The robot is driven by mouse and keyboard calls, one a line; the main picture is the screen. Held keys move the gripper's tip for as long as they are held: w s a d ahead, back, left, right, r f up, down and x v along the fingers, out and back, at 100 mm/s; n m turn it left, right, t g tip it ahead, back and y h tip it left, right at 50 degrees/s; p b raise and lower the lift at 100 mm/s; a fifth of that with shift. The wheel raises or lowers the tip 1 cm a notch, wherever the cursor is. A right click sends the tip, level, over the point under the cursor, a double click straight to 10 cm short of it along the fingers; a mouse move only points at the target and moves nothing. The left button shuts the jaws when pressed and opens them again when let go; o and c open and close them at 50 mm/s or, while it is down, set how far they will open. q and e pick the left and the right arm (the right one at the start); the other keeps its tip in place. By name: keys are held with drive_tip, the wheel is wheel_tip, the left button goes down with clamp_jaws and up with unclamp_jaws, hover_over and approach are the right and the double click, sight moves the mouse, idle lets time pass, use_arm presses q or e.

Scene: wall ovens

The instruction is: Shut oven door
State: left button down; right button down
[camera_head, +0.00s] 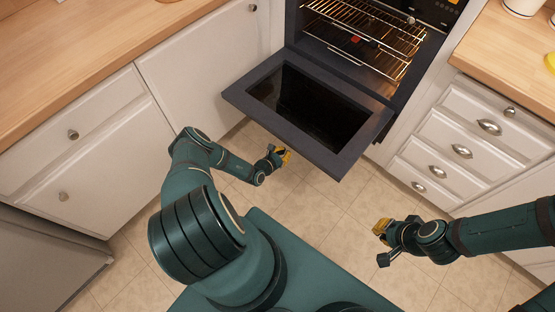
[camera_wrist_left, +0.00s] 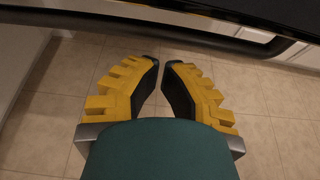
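The oven door (camera_head: 236,94) is dark grey with a black glass panel. In the head view it hangs open, folded down and outward from the lit oven (camera_head: 365,40). My left gripper (camera_head: 286,155) has yellow fingers and is near the door's front edge, appearing below it in the picture, with no visible contact. In the left wrist view its fingers (camera_wrist_left: 161,65) stand apart with nothing between them, and the dark door edge (camera_wrist_left: 200,35) crosses above the fingertips. My right gripper (camera_head: 380,231) is to the right, away from the door; its finger gap is unclear.
White cabinets (camera_head: 95,140) with a wooden counter (camera_head: 90,45) stand on the left. White drawers (camera_head: 465,135) with metal handles stand right of the oven. Wire racks (camera_head: 375,30) sit inside the oven. The tiled floor (camera_head: 315,205) in front is clear.

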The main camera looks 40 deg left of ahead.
use_arm(q)
drive_tip(key=shift+r+p, duration=0.6)
drive_tip(key=shift+r, duration=1.45)
